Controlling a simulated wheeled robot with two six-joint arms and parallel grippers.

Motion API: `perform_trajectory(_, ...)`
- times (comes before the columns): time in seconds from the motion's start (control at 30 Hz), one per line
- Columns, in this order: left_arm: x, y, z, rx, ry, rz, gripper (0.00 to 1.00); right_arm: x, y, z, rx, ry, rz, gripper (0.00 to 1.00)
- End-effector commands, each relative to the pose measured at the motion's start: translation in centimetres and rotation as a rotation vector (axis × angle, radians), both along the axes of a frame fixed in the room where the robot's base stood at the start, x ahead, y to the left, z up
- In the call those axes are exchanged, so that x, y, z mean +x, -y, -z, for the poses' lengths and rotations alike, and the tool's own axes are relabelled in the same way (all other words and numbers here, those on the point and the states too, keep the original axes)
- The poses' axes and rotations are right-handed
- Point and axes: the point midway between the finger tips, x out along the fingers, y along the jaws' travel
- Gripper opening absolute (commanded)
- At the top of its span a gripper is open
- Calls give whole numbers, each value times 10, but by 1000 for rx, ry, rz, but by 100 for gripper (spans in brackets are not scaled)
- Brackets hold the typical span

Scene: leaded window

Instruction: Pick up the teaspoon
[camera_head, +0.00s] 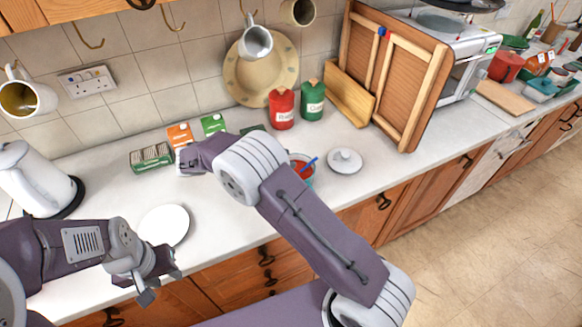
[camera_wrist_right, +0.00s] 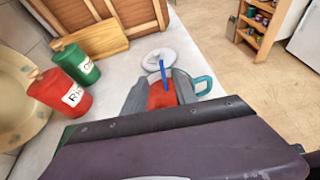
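A thin blue handle (camera_head: 309,164), which looks like the teaspoon, leans out of a teal mug (camera_head: 308,181) with red inside. In the right wrist view the blue handle (camera_wrist_right: 163,72) stands up from the red, and the mug's teal handle (camera_wrist_right: 204,83) shows to the right. The spoon's lower end is hidden. My right gripper (camera_wrist_right: 160,96) is open, its grey fingers appearing on either side of the red part; I cannot tell whether they touch the mug. In the head view my right arm hides that gripper. My left gripper (camera_head: 160,284) is open and empty near the counter's front edge.
A round white lid (camera_head: 345,161) lies right of the mug. Red (camera_head: 282,109) and green (camera_head: 312,101) canisters stand behind. A white plate (camera_head: 164,225), kettle (camera_head: 35,180) and small boxes (camera_head: 151,157) are on the left. A wooden rack (camera_head: 398,75) stands at the back right.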

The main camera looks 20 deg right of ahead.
Motion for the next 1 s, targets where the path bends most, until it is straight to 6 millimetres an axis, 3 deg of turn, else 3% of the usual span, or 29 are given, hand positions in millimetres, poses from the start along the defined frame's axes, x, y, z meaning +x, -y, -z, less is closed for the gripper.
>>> perform_trajectory(0.07,0,0,0,0,0,0,36,0,0,-1,2,2,-2,34)
perform_trajectory(0.3,0,0,-5,0,0,0,36,2,32,12,3,1,2,34)
perform_trajectory(0.47,0,0,-5,0,0,0,36,2,38,15,3,1,2,34)
perform_trajectory(0.73,0,0,-14,0,0,0,36,2,78,32,3,0,3,34)
perform_trajectory(1.0,0,0,-14,0,0,0,36,3,83,36,4,3,0,34)
